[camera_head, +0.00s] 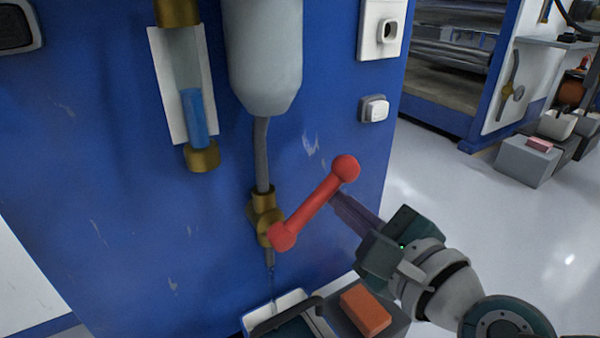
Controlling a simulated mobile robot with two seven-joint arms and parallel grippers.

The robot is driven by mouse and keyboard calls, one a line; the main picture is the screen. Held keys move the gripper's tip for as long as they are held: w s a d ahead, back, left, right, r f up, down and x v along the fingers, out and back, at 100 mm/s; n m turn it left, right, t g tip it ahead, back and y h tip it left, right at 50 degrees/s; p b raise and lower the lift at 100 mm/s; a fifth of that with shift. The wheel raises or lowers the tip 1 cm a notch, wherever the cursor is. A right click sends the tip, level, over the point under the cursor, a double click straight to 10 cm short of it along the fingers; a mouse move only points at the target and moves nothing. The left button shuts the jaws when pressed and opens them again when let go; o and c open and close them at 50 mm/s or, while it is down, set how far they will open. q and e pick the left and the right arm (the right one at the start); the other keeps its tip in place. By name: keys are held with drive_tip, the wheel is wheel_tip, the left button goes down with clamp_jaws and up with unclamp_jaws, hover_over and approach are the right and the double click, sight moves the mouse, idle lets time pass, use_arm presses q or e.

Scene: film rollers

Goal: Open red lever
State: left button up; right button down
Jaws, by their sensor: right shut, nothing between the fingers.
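The red lever (315,202) has a ball at each end. It is tilted, running from the brass valve (262,205) at lower left up to its free ball at upper right. A thin stream seems to fall from the spout below the valve. My right gripper (340,200) comes in from the lower right. It is shut and empty, with its fingertips beside the lever's upper half, on the lower-right side. Whether the tips touch the lever is hard to tell. My left gripper is not in view.
The valve hangs under a grey cylinder (263,50) on a blue panel (100,180). A gauge with blue liquid (193,118) is to the left. Below stand a white tray (290,303) and a grey box with an orange block (366,309). Open floor lies right.

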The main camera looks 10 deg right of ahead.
sight(325, 187)
drive_tip(key=r+n+p, duration=0.1)
drive_tip(key=a+r+n+p, duration=0.1)
drive_tip(key=shift+s+a+r+n+t+h, duration=0.1)
drive_tip(key=shift+s+r+n+t+h, duration=0.1)
drive_tip(key=shift+n+t+h, duration=0.1)
drive_tip(key=shift+s+a+r+n+p, duration=0.1)
drive_tip(key=shift+a+r+n+p, duration=0.25)
drive_tip(key=shift+n+p, duration=0.25)
drive_tip(key=shift+s+a+r+n+p, duration=0.1)
drive_tip(key=shift+a+r+n+p, duration=0.1)
drive_tip(key=shift+a+n+p, duration=0.3)
drive_tip(key=shift+s+a+r+n+t+p, duration=0.15)
drive_tip(key=shift+s+a+r+n+p, duration=0.1)
drive_tip(key=shift+a+n+p, duration=0.45)
drive_tip(key=shift+s+a+r+n+t+p, duration=0.2)
drive_tip(key=shift+a+n, duration=0.25)
drive_tip(key=shift+n, duration=0.45)
drive_tip(key=shift+s+a, duration=0.1)
